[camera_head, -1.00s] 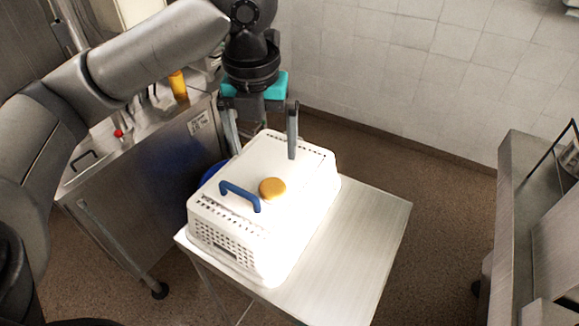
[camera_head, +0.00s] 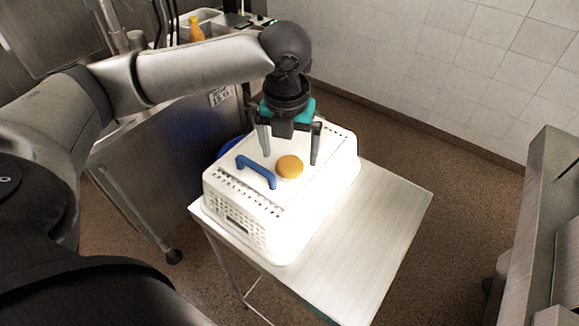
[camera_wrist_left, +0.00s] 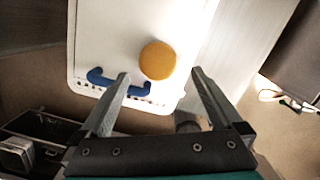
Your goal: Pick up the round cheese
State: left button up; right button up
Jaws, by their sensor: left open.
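The round cheese (camera_head: 289,167) is an orange-yellow disc lying on the white lid of a perforated basket (camera_head: 245,218), beside its blue handle (camera_head: 256,172). My left gripper (camera_head: 289,160) is open and empty, with its fingers pointing down above the lid around the cheese's far side. In the left wrist view the cheese (camera_wrist_left: 158,60) lies ahead of the gap between the open fingertips (camera_wrist_left: 160,74), nearer the middle. I cannot tell the exact height of the fingertips over the lid. My right gripper is not in view.
The basket stands on a small metal table (camera_head: 370,230) with bare surface to its right. A steel counter with a yellow bottle (camera_head: 196,30) is behind at left. Another steel unit (camera_head: 550,200) stands at the right edge. The blue handle stands up from the lid.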

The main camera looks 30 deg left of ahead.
aim_at(289, 163)
pick_arm(q)
jog(key=f, duration=0.4)
jog(key=shift+w+a+f, duration=0.1)
jog(key=shift+w+a, duration=0.2)
jog(key=shift+w, duration=0.05)
jog(key=shift+c, duration=0.2)
jog(key=c, duration=1.3)
